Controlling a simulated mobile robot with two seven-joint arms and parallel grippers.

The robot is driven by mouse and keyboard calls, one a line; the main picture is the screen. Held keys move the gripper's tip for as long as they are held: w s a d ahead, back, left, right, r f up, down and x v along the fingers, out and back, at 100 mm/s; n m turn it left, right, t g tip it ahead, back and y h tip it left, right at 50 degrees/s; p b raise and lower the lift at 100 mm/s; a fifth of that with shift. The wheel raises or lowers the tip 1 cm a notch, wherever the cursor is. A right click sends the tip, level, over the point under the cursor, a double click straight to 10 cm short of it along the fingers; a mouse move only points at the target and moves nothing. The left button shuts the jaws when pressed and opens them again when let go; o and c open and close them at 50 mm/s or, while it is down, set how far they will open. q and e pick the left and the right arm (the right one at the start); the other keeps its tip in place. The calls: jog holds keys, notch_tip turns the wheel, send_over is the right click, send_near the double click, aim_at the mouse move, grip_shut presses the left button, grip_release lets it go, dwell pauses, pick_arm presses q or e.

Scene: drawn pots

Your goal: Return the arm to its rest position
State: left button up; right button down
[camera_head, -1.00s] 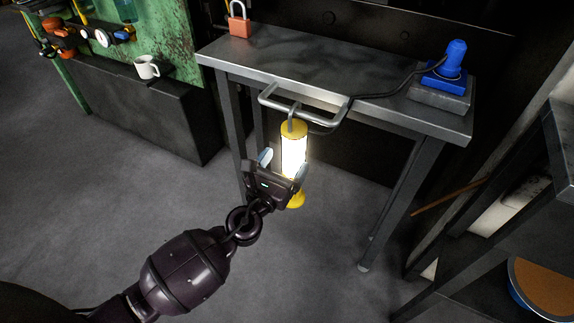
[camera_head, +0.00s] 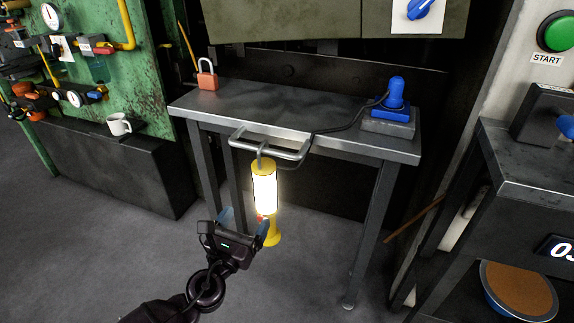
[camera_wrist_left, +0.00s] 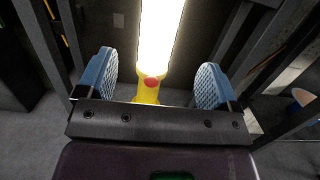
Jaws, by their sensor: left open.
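My left gripper (camera_head: 243,222) is in the lower middle of the head view, in front of the lower part of a lit yellow work lamp (camera_head: 264,190). The lamp hangs upright by its hook from a grey metal bar (camera_head: 270,146) on the table's front edge. In the left wrist view the two blue finger pads (camera_wrist_left: 156,84) are wide apart and empty. The lamp's bright tube and yellow handle with a red button (camera_wrist_left: 152,83) show between and beyond them. The pads do not appear to touch it. My right gripper is in neither view.
The metal table (camera_head: 290,115) carries a red padlock (camera_head: 207,76) and a blue plug-like part (camera_head: 393,100) with a black cable. A white mug (camera_head: 119,124) stands on a dark ledge at left. A grey bench (camera_head: 540,160) stands at right. The floor at lower left is clear.

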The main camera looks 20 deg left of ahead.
pick_arm(q)
jog(key=s+a+r+n+g+p, duration=0.1)
jog(key=s+r+n+g+p, duration=0.1)
jog(key=s+n+p, duration=0.5)
jog(key=s+a+r+n+g+p, duration=0.1)
jog(key=s+n+g+p, duration=0.3)
jog(key=s+n, duration=1.2)
jog(key=s+a+r+n+g+y+p, duration=0.1)
jog(key=s+r+n+p, duration=0.3)
jog(key=s+n+p, duration=0.5)
jog(key=s+n+g, duration=0.1)
jog(key=s+n, duration=0.2)
jog(key=s, duration=0.4)
jog(key=shift+s+n+g+p, duration=0.25)
jog(key=shift+n+g+p, duration=0.05)
jog(key=shift+g+p, duration=0.1)
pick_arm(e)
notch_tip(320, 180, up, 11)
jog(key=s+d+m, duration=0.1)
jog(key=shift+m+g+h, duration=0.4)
pick_arm(q)
jog(key=shift+a+r, duration=0.1)
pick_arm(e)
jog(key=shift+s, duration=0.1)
